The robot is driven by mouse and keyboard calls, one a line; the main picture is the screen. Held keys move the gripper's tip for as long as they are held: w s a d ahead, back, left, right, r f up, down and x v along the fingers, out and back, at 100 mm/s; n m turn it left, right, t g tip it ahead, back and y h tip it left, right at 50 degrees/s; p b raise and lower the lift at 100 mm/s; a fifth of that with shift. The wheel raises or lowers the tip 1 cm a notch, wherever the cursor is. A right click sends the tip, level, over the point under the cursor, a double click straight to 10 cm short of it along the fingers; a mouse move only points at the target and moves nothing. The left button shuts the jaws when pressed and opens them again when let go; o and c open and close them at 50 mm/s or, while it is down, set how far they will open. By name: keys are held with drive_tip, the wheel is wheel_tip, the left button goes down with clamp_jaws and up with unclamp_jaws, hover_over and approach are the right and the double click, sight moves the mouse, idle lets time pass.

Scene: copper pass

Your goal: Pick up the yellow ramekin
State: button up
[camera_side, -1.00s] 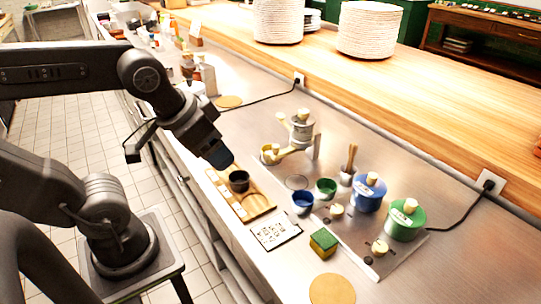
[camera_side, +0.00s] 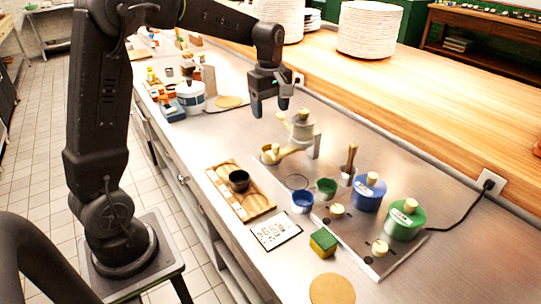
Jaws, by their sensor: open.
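A small yellow round dish (camera_side: 268,155), which looks like the yellow ramekin, sits on the steel counter at the left end of a cream mill-like device (camera_side: 302,130). Part of it is hidden by the device. My gripper (camera_side: 271,108) is open and empty, pointing down, above the counter and behind the yellow dish in the picture, apart from it.
A dark cup (camera_side: 239,181) stands on a wooden tray (camera_side: 222,184). A blue cup (camera_side: 303,203) and green cup (camera_side: 326,189) stand right of it. Blue (camera_side: 367,196) and green (camera_side: 404,222) canisters, a sponge (camera_side: 323,242) and a printed card (camera_side: 276,230) are nearby.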

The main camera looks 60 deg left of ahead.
sight(270, 150)
drive_tip(key=shift+n, duration=0.3)
drive_tip(key=f, duration=1.4)
drive_tip(key=shift+w+a+f, duration=0.2)
drive_tip(key=shift+w+a, duration=0.05)
drive_tip(key=c, duration=0.8)
drive_tip(key=shift+r, duration=0.1)
